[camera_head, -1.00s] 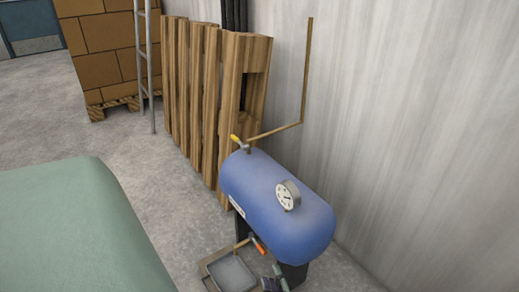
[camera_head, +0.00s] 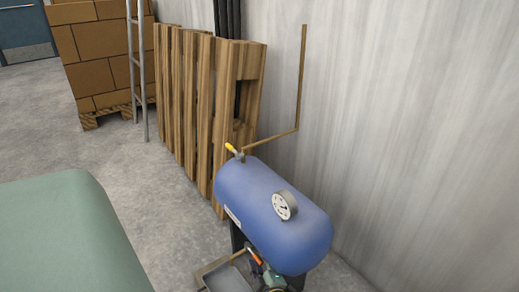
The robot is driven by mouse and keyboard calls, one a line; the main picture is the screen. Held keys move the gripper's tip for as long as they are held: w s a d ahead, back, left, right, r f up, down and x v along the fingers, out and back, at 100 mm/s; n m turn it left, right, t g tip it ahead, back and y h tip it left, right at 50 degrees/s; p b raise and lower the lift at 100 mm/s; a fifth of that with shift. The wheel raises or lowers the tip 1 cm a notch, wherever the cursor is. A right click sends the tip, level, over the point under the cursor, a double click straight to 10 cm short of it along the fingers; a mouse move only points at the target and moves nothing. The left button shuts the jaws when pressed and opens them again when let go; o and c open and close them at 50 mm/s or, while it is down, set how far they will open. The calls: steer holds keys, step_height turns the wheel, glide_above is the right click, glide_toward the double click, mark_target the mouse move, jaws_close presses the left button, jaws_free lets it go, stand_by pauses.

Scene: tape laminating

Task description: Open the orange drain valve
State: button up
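The orange drain valve handle (camera_head: 254,254) shows low in front of the blue tank (camera_head: 265,205), just under its belly. My gripper (camera_head: 264,272) is at the bottom of the picture, close beside the handle and partly overlapping its lower end. I cannot tell whether it touches the handle. The fingers are small and crowded against the tank's underside, so I cannot see whether they are open or shut. The valve body and drain pipe are mostly hidden.
A grey tray (camera_head: 220,279) sits below the valve. A yellow-handled valve (camera_head: 231,147) and copper pipe (camera_head: 302,85) rise behind the tank. A wooden pallet (camera_head: 205,100) leans on the wall. A green rounded surface (camera_head: 60,235) fills the lower left.

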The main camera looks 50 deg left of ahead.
steer(key=shift+a, duration=0.1)
steer(key=shift+c, duration=0.5)
jaws_close()
stand_by(0.4)
